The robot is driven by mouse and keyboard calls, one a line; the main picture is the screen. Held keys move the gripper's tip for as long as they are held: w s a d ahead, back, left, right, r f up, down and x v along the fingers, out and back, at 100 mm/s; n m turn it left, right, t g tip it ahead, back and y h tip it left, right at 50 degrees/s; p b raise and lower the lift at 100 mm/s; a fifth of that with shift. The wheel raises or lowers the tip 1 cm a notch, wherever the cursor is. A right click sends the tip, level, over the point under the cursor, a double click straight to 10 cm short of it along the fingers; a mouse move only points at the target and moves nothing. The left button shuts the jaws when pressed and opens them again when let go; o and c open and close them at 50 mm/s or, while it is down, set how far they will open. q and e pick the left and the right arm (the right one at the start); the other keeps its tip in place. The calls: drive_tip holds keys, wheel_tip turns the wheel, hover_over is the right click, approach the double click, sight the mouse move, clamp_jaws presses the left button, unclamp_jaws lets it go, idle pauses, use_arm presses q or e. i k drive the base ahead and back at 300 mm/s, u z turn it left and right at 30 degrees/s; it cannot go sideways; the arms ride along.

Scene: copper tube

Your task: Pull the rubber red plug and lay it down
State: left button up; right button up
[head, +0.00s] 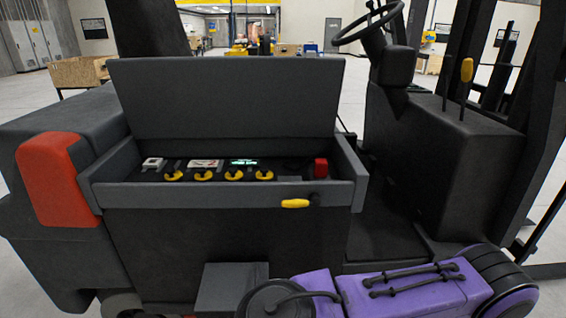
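A small red block (321,168), which looks like the red plug, stands at the right end inside the open compartment (225,195) of a dark forklift. It sits close to the compartment's right wall, and its lower part is hidden behind the front wall. Neither of my grippers shows in the head view. A purple link of my own arm with black cables crosses the bottom right, clear of the red block.
A raised grey lid (225,97) stands behind the compartment. Inside are several yellow caps (204,175) and a small lit display (244,162). A yellow handle (295,203) is on the front wall. The steering wheel (368,22) is at the upper right.

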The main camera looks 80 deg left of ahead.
sight(321, 165)
drive_tip(key=u, duration=2.6)
